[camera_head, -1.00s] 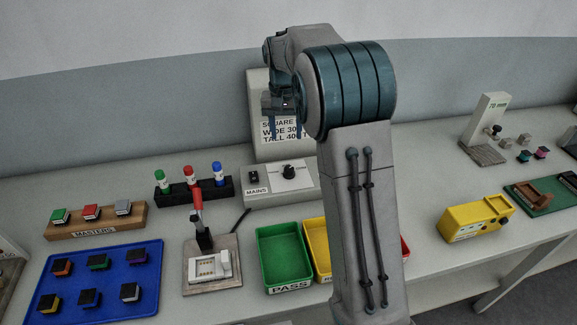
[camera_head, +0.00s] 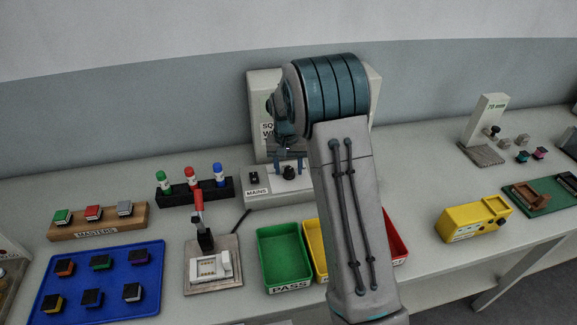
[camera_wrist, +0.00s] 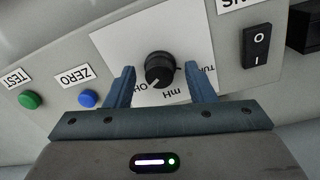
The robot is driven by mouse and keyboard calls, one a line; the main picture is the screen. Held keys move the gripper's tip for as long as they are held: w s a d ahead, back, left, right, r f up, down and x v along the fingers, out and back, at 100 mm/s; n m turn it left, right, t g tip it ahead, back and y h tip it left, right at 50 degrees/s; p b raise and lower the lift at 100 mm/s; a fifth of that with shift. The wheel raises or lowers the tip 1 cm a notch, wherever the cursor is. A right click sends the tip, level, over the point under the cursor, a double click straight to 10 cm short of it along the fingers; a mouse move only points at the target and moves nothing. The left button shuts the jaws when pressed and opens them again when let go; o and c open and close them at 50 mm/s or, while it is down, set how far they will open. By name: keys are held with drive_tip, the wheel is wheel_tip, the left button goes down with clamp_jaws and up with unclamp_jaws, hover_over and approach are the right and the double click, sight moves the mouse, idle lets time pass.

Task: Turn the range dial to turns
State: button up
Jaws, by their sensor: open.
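The range dial (camera_wrist: 159,69) is a round black knob on a white plate in the wrist view. The plate reads "OH…", "mH" and "TUR…", partly covered by my fingers. The knob's light pointer mark is toward the "OH…" label. My gripper (camera_wrist: 160,88) is open, with one blue finger on each side of the knob and visible gaps between fingers and knob. In the head view the dial (camera_head: 289,171) sits on the grey instrument box (camera_head: 262,199), with my gripper (camera_head: 289,162) just above it.
The wrist view shows a black rocker switch (camera_wrist: 256,46), a blue ZERO button (camera_wrist: 88,98) and a green TEST button (camera_wrist: 30,99) on the same panel. A marker rack (camera_head: 195,191) stands left of the box, and a green PASS bin (camera_head: 284,256) in front.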

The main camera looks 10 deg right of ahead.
drive_tip(key=shift+c, duration=0.2)
drive_tip(key=c, duration=0.9)
